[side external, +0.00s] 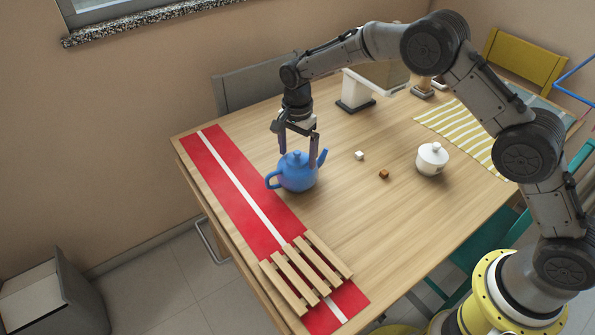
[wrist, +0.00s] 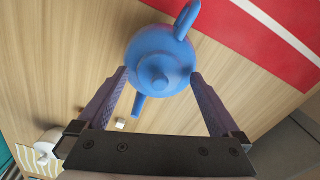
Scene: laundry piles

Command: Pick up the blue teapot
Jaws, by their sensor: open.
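The blue teapot (side external: 298,173) stands upright on the wooden table beside the red runner, its handle over the runner's edge and its spout to the right. In the wrist view the teapot (wrist: 160,62) is seen from above, its lid knob near the middle, handle at the top right and spout pointing down. My gripper (side external: 299,157) is open above and around the teapot's upper part, fingers pointing down. In the wrist view one finger of my gripper (wrist: 158,85) is on each side of the body. Whether either finger touches it I cannot tell.
A wooden slatted rack (side external: 305,272) lies on the red runner (side external: 225,182). A white lidded bowl (side external: 432,158), a white cube (side external: 360,155) and a brown cube (side external: 383,174) stand to the right. A striped mat (side external: 462,130) lies beyond. Table around the teapot's front is clear.

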